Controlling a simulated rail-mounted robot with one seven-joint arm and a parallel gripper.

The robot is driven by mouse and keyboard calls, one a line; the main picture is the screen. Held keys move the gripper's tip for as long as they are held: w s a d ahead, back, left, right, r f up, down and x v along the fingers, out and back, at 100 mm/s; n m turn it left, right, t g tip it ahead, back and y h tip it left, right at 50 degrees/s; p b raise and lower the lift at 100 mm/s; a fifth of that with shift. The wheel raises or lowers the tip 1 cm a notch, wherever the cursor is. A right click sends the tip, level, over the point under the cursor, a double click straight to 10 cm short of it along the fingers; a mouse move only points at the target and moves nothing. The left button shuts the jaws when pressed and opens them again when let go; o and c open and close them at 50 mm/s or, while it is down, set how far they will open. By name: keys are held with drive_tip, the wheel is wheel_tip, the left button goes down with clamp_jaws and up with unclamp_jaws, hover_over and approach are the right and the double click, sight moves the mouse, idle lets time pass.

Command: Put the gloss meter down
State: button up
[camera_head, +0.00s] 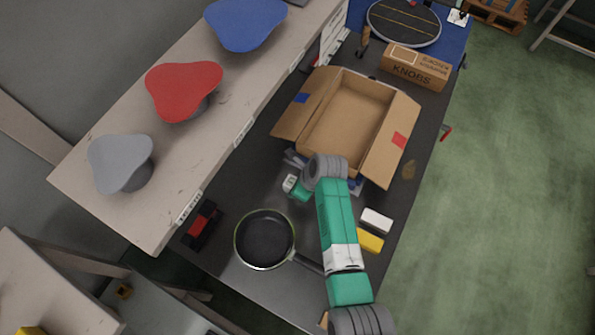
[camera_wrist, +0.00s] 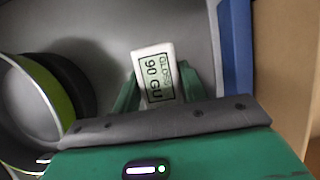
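The gloss meter (camera_wrist: 155,75) is a small white block with a green display reading "GLOSS 90 GU". In the wrist view it sits between the two green fingers of my gripper (camera_wrist: 160,88), which close on its sides. In the head view the white gloss meter (camera_head: 290,182) shows at the tip of my gripper (camera_head: 297,188), between the pan and the open cardboard box. The grey surface lies behind it; I cannot tell how high above it the meter is.
A black pan (camera_head: 264,240) with a green rim stands on the dark bench. The open cardboard box (camera_head: 345,115) is behind my gripper. A black-and-red item (camera_head: 203,224) lies at left. A white block (camera_head: 376,220) and a yellow block (camera_head: 369,240) lie right of my arm.

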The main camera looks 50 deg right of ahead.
drive_tip(key=c, duration=0.8)
drive_tip(key=shift+r, duration=0.1)
